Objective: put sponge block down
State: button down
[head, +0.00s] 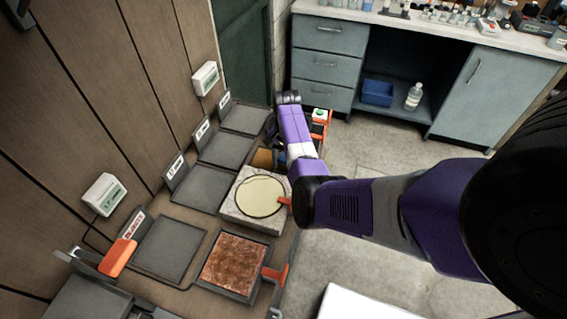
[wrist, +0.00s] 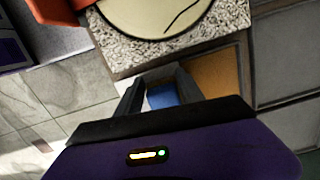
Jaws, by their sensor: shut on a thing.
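My gripper (wrist: 160,86) is shut on a blue block, which I take to be the sponge block (wrist: 162,97). The block shows between the two dark fingers in the wrist view, and its lower part is hidden by my gripper body. In the head view my gripper is mostly hidden behind my purple forearm, with dark parts and a little blue beside the tan pad (head: 264,158). The tan pad also shows in the wrist view (wrist: 215,72), just right of the fingers. I cannot tell whether the block touches a surface.
A speckled stone slab (head: 236,212) with a round yellowish disc (head: 260,196) lies close to my gripper. A reddish-brown slab (head: 235,262) is nearer. Empty dark trays (head: 203,188) line the wall side. A grey workbench (head: 325,70) stands beyond, with bare floor before it.

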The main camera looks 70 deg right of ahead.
jog(key=shift+f, duration=0.15)
jog(key=c, duration=0.7)
grip_release()
jog(key=r, duration=0.8)
jog(key=d+r+b, duration=0.1)
jog(key=r, duration=0.3)
jog(key=shift+r, duration=0.2)
jog(key=shift+d, duration=0.1)
